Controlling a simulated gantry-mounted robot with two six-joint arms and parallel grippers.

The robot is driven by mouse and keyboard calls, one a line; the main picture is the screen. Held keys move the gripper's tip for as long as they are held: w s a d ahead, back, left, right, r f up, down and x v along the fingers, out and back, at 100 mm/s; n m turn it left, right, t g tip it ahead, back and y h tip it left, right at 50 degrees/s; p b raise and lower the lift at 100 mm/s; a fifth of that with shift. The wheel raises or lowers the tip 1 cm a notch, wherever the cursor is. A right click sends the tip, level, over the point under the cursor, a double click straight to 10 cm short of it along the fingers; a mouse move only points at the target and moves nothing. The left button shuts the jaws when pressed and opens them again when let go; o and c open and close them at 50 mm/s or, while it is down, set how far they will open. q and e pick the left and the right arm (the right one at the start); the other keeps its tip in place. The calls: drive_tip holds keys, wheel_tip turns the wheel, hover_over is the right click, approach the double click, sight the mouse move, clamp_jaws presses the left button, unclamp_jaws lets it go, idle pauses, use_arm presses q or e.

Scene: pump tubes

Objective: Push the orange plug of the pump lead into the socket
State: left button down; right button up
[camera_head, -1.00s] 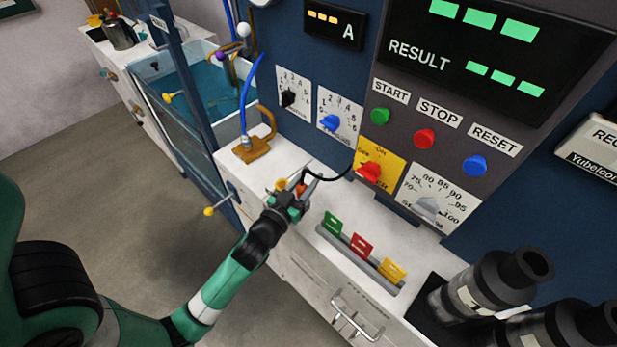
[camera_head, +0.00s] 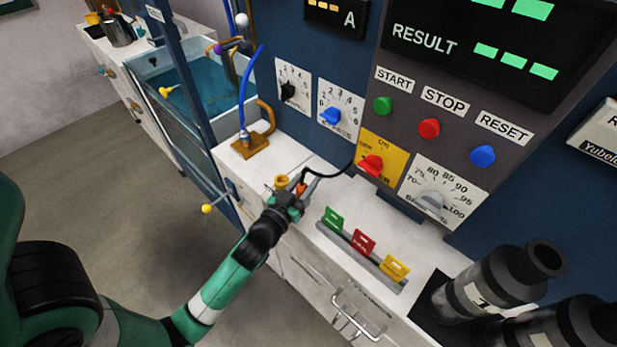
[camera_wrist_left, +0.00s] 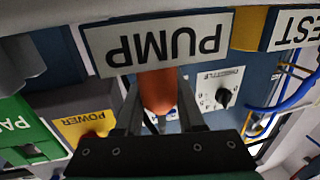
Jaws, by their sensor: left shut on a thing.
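My left gripper (camera_head: 297,190) is low over the white counter, in front of the blue panel. It is shut on the orange plug (camera_head: 301,188), of which only a little shows in the head view. In the left wrist view the orange plug (camera_wrist_left: 158,92) sits between the two grey fingers, its far end by the lower edge of the PUMP label (camera_wrist_left: 158,42). The black pump lead (camera_head: 325,175) curves from the gripper to the panel near the yellow switch plate. I cannot make out the socket opening or whether the plug touches it. My right gripper is not in view.
Green, red and yellow tags stand in a rail (camera_head: 362,257) right of the gripper. A blue tube rises from a brown base (camera_head: 252,145) behind it, near a water tank (camera_head: 195,90). Dark cylinders (camera_head: 490,290) stand at the lower right. Bare counter (camera_head: 330,200) lies between gripper and rail.

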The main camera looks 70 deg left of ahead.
use_arm(q)
drive_tip(key=shift+f, duration=0.15)
drive_tip(key=shift+c, duration=2.2)
unclamp_jaws()
drive_tip(key=b+v, duration=0.2)
drive_tip(key=v, duration=0.9)
drive_tip(key=shift+s+b, duration=0.25)
drive_tip(key=shift+b, duration=0.05)
drive_tip(key=shift+d, duration=0.15)
